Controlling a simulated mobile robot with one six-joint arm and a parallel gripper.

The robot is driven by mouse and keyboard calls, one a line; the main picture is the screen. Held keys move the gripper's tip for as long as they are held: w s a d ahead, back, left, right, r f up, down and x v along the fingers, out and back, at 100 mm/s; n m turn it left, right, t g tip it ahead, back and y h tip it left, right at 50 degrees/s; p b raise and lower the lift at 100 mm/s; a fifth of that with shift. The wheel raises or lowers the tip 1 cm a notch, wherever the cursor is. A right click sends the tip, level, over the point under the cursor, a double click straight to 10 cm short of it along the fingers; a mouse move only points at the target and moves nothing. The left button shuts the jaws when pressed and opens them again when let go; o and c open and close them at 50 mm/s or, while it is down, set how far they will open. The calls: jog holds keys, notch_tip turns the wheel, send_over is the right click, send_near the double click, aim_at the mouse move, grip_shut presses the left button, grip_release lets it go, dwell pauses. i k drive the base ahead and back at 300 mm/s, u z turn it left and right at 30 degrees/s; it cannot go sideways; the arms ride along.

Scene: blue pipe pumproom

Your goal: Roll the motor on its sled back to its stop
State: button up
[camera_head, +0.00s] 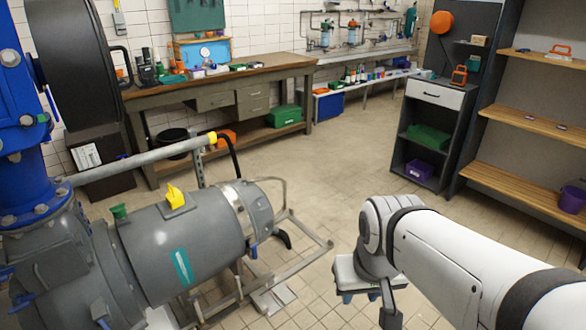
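The motor (215,238) is a large grey cylinder lying on its side at lower left, with a yellow box on top and a teal label. It rests on the sled (312,254), a grey tubular frame reaching out past its right end. The motor's left end is close to grey and blue pump parts (45,250); I cannot tell whether they touch. The stop cannot be picked out. My arm comes in from the lower right. My gripper (388,312) seems to be the dark part pointing down, right of the sled and apart from it; its fingers are unclear.
A metal bar (140,160) with a yellow collar runs above the motor. A workbench (205,92) and shelves (520,125) line the back and right. The tiled floor between (330,160) is clear.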

aim_at(152, 255)
jog(key=u, duration=0.25)
jog(key=i, duration=2)
jog(key=z, duration=0.25)
